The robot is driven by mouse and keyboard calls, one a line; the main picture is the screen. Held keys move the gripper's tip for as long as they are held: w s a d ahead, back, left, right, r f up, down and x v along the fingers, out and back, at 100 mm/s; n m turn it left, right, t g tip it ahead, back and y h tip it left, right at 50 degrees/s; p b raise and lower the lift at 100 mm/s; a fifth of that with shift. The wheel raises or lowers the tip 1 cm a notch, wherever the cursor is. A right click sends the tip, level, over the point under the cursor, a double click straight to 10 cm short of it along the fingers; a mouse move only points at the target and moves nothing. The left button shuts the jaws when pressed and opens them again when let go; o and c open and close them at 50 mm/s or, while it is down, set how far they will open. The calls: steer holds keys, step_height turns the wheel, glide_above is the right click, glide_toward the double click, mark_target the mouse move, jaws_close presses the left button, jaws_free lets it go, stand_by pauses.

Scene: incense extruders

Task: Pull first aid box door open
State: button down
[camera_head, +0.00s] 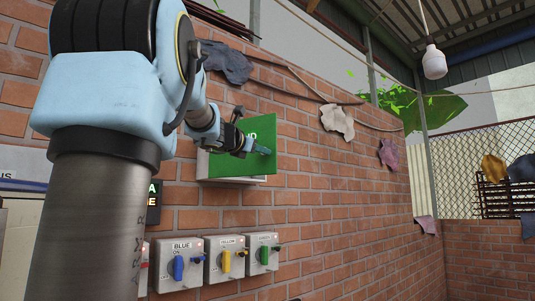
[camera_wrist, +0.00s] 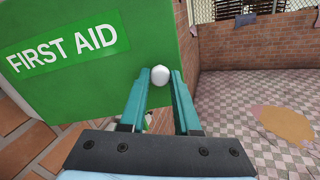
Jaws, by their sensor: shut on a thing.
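The first aid box is on the brick wall. Its green door (camera_head: 228,175) hangs in front of a white box body (camera_head: 203,165), which shows at the left and lower edges; the door looks ajar, but I cannot tell how far. In the wrist view the door (camera_wrist: 75,85) fills the left side, with white "FIRST AID" lettering. A round white knob (camera_wrist: 160,75) is near the door's right edge. My gripper (camera_head: 262,150) is at the door's right part. In the wrist view, the teal fingers of my gripper (camera_wrist: 160,82) are shut on the knob, one on each side.
Below the box are blue (camera_head: 180,265), yellow (camera_head: 226,260) and green (camera_head: 263,254) switches on grey housings. Rags hang on the brick wall. The wrist view shows open checkered floor (camera_wrist: 255,95) to the right, with an orange-brown patch (camera_wrist: 283,124).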

steer(key=shift+s+a+r+m+g+h+b, duration=0.1)
steer(key=shift+s+a+m+g+h+b, duration=0.4)
steer(key=shift+s+a+h, duration=0.45)
steer(key=shift+s+a+r+m+g+h+b, duration=0.1)
steer(key=shift+s+a+m+g+h+b, duration=0.3)
steer(key=shift+s+a+m+g, duration=0.55)
steer(key=shift+w+a+n+t, duration=0.2)
steer(key=shift+n+t, duration=0.15)
steer(key=c, duration=0.9)
jaws_free()
steer(key=shift+o, duration=1.4)
steer(key=shift+f, duration=0.15)
steer(key=b+v, duration=0.4)
steer(key=v, duration=0.6)
steer(key=shift+s+a+b, duration=0.25)
steer(key=shift+s+b, duration=0.05)
